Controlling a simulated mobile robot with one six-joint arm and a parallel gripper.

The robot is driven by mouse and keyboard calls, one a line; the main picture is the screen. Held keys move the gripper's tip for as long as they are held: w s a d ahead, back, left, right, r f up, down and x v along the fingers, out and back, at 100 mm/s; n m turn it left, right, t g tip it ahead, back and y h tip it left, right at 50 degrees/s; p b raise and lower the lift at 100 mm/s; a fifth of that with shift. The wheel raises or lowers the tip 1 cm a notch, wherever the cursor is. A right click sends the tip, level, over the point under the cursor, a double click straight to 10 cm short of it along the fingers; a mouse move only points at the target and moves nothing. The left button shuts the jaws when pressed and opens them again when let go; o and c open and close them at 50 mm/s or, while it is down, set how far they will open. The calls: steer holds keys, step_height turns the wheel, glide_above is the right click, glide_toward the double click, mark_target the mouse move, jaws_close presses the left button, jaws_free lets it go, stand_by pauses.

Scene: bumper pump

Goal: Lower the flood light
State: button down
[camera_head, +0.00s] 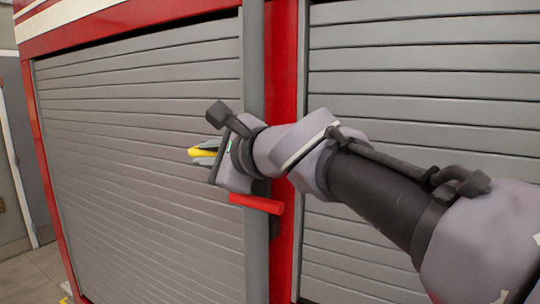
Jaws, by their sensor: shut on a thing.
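My gripper (205,152) is at the end of my arm, in front of the left roller shutter of a red vehicle body. Its grey fingers are shut on a small yellow piece (202,153), which is mostly hidden between them. A red handle (257,203) sticks out just below and to the right of the gripper, beside the post between the shutters. I cannot tell whether the gripper body touches it. No flood light can be made out in this view.
The left grey shutter (130,160) and the right grey shutter (420,85) are closed. A grey post (254,60) and a red pillar (281,50) stand between them, close to my wrist. Some floor (38,275) shows at lower left.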

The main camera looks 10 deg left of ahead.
steer(key=shift+f, duration=0.5)
steer(key=c, duration=1.7)
jaws_free()
steer(key=shift+w, duration=0.1)
steer(key=shift+a+r, duration=0.1)
steer(key=shift+r, duration=0.1)
